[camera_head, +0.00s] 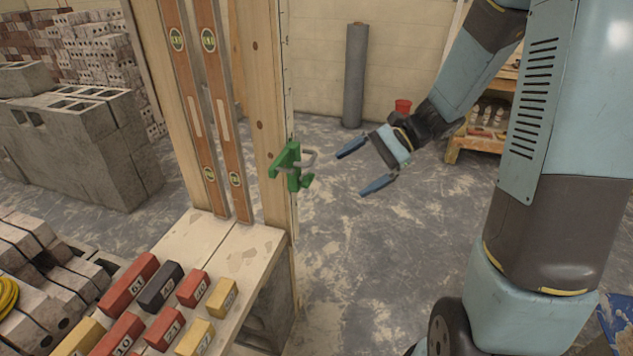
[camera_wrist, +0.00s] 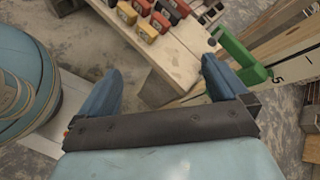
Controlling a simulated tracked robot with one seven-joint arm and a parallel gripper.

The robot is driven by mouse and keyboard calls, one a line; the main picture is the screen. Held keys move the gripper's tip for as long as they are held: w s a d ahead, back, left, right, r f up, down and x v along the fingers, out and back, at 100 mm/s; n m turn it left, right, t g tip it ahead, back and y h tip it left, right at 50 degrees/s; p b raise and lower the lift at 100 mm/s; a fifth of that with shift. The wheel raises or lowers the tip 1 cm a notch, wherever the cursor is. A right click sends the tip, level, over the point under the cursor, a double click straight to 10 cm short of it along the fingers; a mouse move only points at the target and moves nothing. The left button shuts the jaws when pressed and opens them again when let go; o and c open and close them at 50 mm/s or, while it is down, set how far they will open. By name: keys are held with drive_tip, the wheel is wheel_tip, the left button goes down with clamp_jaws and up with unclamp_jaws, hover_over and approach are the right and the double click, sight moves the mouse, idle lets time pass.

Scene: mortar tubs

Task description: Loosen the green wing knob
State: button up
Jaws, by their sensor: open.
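A green clamp-like fitting (camera_head: 290,166) is on the edge of an upright wooden post, with a grey curved piece at its right side. I cannot clearly tell the wing knob apart from the rest of the green part. The green part also shows at the upper right of the wrist view (camera_wrist: 240,57), beyond the right finger. My gripper (camera_head: 350,174) is open and empty, to the right of the green part and apart from it, its blue fingers pointing left. In the wrist view the fingers (camera_wrist: 160,66) are spread with nothing between them.
The wooden post (camera_head: 262,110) carries a marked scale on its edge. Two spirit levels (camera_head: 213,110) lean beside it. Several numbered blocks (camera_head: 160,300) lie on the board below. A grey roll (camera_head: 355,75) stands behind.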

drive_tip(key=w+f+m+t+y, duration=0.3)
drive_tip(key=w+f+m+y, duration=0.1)
drive_tip(key=w+f+m, duration=0.25)
drive_tip(key=m+t+y, duration=0.2)
drive_tip(key=m+t, duration=0.3)
drive_tip(key=m, duration=0.1)
approach(306, 180)
drive_tip(key=x, duration=0.8)
drive_tip(key=shift+w+d+f, duration=0.15)
drive_tip(key=shift+w+f, duration=0.1)
drive_tip(key=shift+w, duration=0.15)
drive_tip(key=shift+c, duration=0.3)
